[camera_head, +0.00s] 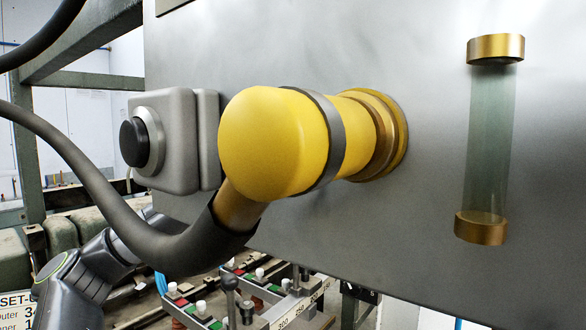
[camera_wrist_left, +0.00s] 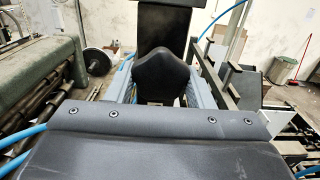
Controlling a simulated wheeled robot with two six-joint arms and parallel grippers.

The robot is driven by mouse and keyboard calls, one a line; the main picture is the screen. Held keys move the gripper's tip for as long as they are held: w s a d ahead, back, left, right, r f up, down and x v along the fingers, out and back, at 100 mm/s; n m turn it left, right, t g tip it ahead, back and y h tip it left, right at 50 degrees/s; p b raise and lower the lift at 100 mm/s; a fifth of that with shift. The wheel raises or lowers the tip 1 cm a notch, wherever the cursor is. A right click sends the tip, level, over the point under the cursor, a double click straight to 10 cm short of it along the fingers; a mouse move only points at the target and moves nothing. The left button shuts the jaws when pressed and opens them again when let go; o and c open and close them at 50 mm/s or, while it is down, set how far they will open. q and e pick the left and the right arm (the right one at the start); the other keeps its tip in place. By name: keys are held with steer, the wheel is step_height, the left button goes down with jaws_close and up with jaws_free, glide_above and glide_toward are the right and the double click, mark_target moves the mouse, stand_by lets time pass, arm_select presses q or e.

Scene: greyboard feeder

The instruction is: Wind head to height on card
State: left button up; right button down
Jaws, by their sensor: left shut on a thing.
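A white card (camera_head: 17,306) shows at the bottom left corner of the head view. Its text is cut off; "SET" and parts of "outer" and "inner" can be read. A pale scale strip (camera_head: 298,309) with numbers lies low in the middle, partly cut off. I cannot tell the head's height from it. My left arm comes in at the lower left, and its gripper is not visible in the head view. In the left wrist view my left gripper (camera_wrist_left: 161,88) is shut on a dark, peaked part (camera_wrist_left: 162,66). My right gripper is in neither view.
A large grey panel (camera_head: 430,140) fills much of the head view. It carries a yellow fitting (camera_head: 265,140) with a black hose (camera_head: 150,240), a grey button box (camera_head: 172,115) and a brass-ended glass tube (camera_head: 492,140). Green machinery (camera_wrist_left: 40,75) stands left in the wrist view.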

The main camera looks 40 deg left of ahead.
arm_select(q)
steer(key=m+b, duration=0.2)
steer(key=m, duration=0.1)
steer(key=shift+f+m, duration=0.1)
steer(key=shift+m, duration=0.3)
steer(key=m+b, duration=0.1)
steer(key=m, duration=0.1)
steer(key=shift+a+m, duration=0.1)
steer(key=shift+m, duration=0.2)
steer(key=m, duration=0.2)
steer(key=shift+m, duration=0.4)
steer(key=m, duration=0.4)
steer(key=shift+a+r+m, duration=0.1)
steer(key=shift+r+m, duration=0.15)
steer(key=shift+m, duration=0.05)
steer(key=m, duration=0.5)
steer(key=shift+p, duration=0.3)
steer(key=o, duration=1)
